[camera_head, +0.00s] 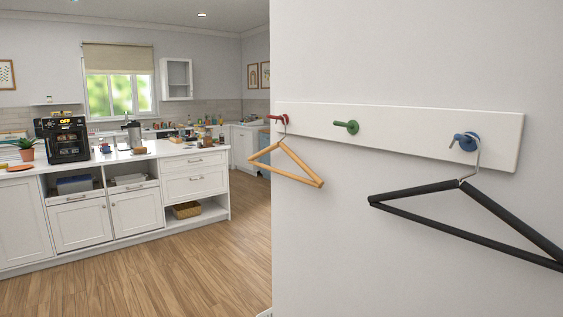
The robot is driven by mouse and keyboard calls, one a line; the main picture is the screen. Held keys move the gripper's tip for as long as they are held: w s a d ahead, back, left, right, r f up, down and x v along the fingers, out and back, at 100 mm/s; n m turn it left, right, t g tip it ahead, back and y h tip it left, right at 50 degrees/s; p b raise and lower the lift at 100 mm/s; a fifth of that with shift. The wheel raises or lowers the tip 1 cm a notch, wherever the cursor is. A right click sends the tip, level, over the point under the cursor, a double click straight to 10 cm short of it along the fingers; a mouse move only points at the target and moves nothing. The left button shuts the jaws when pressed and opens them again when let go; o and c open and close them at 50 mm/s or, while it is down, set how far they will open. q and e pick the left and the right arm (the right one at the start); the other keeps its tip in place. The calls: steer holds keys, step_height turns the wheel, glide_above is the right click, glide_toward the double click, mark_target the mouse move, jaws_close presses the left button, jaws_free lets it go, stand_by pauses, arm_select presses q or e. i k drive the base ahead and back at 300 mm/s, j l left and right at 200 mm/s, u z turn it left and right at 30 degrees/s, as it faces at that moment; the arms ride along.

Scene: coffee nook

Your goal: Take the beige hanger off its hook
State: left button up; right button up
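The beige hanger (303,169) is a wooden triangle with a metal hook. It hangs from the red hook (278,118) at the left end of a white rail (400,130) on the wall. A black hanger (480,196) hangs from the blue hook (466,141) at the right end of the rail. The green hook (346,126) between them is bare.
The pale wall (380,260) fills the right half. To the left, a white kitchen counter (115,163) carries a black coffee machine (66,140) and a potted plant (26,150). The wooden floor (170,270) between counter and wall is clear.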

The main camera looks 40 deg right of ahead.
mark_target(318, 182)
steer(key=i+j+z, duration=0.1)
steer(key=i, duration=0.35)
steer(key=i+j+z, duration=0.1)
steer(key=i, duration=0.35)
steer(key=i+j+z, duration=0.1)
steer(key=i, duration=0.35)
steer(key=i+j+z, duration=0.1)
steer(key=i+j, duration=0.2)
steer(key=i, duration=0.1)
